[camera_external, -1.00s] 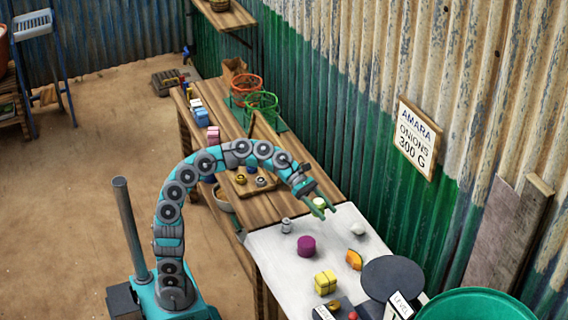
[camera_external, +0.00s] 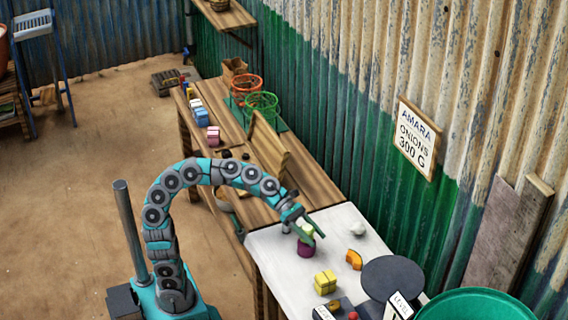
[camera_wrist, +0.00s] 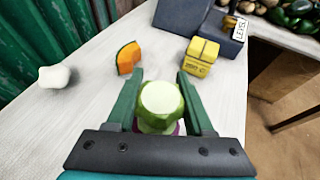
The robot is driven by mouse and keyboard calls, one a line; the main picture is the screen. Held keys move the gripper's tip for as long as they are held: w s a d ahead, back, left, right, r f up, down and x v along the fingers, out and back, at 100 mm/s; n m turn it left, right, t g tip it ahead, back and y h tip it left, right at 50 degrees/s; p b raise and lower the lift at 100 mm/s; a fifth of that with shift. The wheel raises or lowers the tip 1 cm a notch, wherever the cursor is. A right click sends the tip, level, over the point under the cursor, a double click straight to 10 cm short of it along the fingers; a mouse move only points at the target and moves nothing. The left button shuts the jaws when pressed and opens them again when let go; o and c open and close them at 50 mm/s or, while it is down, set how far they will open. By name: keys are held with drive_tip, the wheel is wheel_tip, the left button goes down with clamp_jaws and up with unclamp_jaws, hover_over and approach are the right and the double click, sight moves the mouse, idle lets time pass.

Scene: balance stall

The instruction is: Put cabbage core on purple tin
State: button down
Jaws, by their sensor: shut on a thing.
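The cabbage core (camera_external: 308,230) is a pale green lump with a flat whitish top; it also shows in the wrist view (camera_wrist: 160,101). My gripper (camera_external: 303,229) is shut on it, with one green finger on each side in the wrist view (camera_wrist: 160,78). The purple tin (camera_external: 305,250) stands on the white tabletop directly below the core. In the wrist view only a sliver of the purple tin (camera_wrist: 179,129) shows under the core. I cannot tell whether the core touches the tin's top.
A white lump (camera_external: 357,228), an orange wedge (camera_external: 354,260) and a yellow block (camera_external: 325,282) lie on the white tabletop (camera_external: 283,265). A dark round plate (camera_external: 391,277) stands at the near right. The corrugated wall bounds the right side.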

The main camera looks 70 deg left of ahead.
sight(303, 227)
drive_tip(key=shift+f, duration=0.5)
drive_tip(key=shift+c, duration=1.4)
unclamp_jaws()
drive_tip(key=shift+f, duration=0.1)
drive_tip(key=shift+a+r, duration=0.1)
drive_tip(key=shift+r, duration=0.1)
drive_tip(key=v, duration=0.7)
drive_tip(key=shift+s+a+r+p, duration=0.1)
drive_tip(key=shift+s+p, duration=0.05)
drive_tip(key=shift+p, duration=0.25)
